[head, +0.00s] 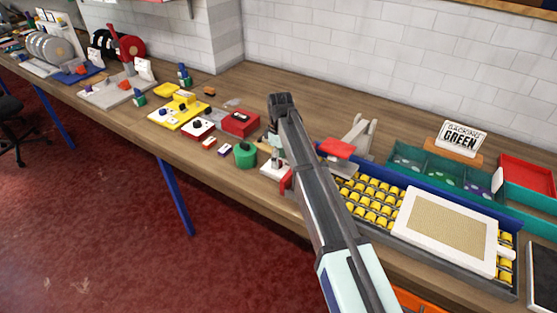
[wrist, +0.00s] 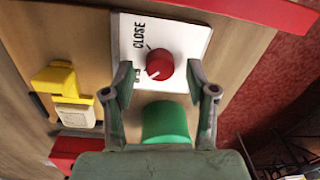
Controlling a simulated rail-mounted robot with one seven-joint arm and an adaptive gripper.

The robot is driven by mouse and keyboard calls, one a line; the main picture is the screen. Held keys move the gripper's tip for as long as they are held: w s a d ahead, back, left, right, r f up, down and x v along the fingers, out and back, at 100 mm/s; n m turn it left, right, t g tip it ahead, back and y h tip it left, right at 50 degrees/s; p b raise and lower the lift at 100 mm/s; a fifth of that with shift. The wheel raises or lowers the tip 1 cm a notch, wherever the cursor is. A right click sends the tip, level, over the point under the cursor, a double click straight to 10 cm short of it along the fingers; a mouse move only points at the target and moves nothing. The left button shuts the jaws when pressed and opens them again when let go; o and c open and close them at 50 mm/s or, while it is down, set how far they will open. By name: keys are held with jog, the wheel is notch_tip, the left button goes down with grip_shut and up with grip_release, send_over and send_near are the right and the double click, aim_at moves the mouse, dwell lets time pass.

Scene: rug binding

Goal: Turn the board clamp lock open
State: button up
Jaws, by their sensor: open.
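A round red knob (wrist: 158,65) sits on a white plate (wrist: 184,36) marked "CLOSE"; I take it for the board clamp lock. A small white mark shows on the knob's lower left edge. Any other lettering is too small or hidden to read. In the wrist view my gripper (wrist: 165,92) is open, its two fingers apart to the left and right of the knob, with nothing between them held. I cannot tell how high the fingertips are above the plate. In the head view my arm largely hides the gripper and the knob.
A green round object (wrist: 166,122) is close below the knob, between the fingers in the picture. A yellow-and-cream piece (wrist: 70,95) lies to the left. In the head view, a white-framed board (head: 446,228) lies over yellow rollers (head: 368,200) at right; a red box (head: 240,122) stands left.

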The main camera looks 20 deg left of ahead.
notch_tip(320, 180, up, 11)
jog(key=shift+w+r, duration=0.15)
jog(key=shift+w, duration=0.1)
jog(key=shift+s, duration=0.1)
dwell(0.4)
